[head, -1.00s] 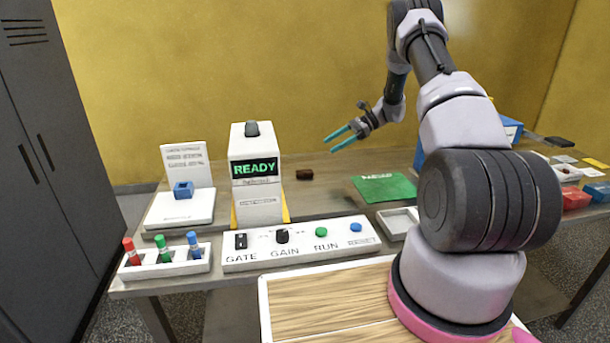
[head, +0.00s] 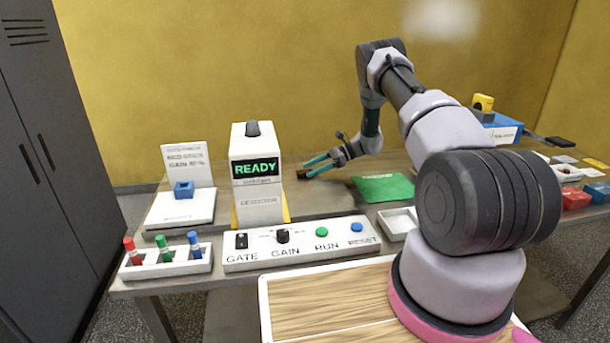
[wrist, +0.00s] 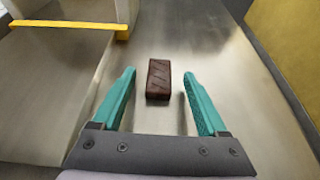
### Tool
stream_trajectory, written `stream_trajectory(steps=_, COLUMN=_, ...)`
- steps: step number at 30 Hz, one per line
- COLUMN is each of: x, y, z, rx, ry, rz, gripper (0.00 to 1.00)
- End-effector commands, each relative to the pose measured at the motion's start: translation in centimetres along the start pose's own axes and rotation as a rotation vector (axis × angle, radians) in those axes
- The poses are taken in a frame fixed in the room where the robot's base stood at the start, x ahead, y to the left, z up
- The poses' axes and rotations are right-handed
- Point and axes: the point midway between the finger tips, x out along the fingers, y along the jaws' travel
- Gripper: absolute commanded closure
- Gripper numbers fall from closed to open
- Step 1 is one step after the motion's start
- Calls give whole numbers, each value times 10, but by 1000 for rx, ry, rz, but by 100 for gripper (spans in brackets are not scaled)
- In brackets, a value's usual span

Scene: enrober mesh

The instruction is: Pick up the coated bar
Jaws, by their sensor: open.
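The coated bar (wrist: 158,79) is a dark brown block lying on the metal table. In the wrist view it lies ahead, centred between my two teal fingers, near their tips. In the head view only a small part of the bar (head: 302,174) shows, beside and partly behind my fingers. My gripper (wrist: 159,80) is open and empty, and no finger visibly touches the bar. In the head view my gripper (head: 314,166) reaches left over the table, to the right of the detector.
The white detector (head: 255,200) showing READY stands left of the bar. A yellow strip (wrist: 70,25) juts from its base in the wrist view. A green mat (head: 383,188) lies to the right, and a control panel (head: 300,245) is in front. The table around the bar is clear.

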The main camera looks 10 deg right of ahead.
Motion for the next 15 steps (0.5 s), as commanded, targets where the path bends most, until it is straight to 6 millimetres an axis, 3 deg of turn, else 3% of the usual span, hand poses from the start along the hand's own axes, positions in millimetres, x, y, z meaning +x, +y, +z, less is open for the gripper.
stream_trajectory(steps=4, x=16, y=0, z=0, rx=-1, ry=1, rz=0, gripper=24)
stream_trajectory(steps=12, x=18, y=0, z=0, rx=-1, ry=1, rz=-1, gripper=24)
stream_trajectory(steps=15, x=18, y=0, z=0, rx=-1, ry=1, rz=-1, gripper=62)
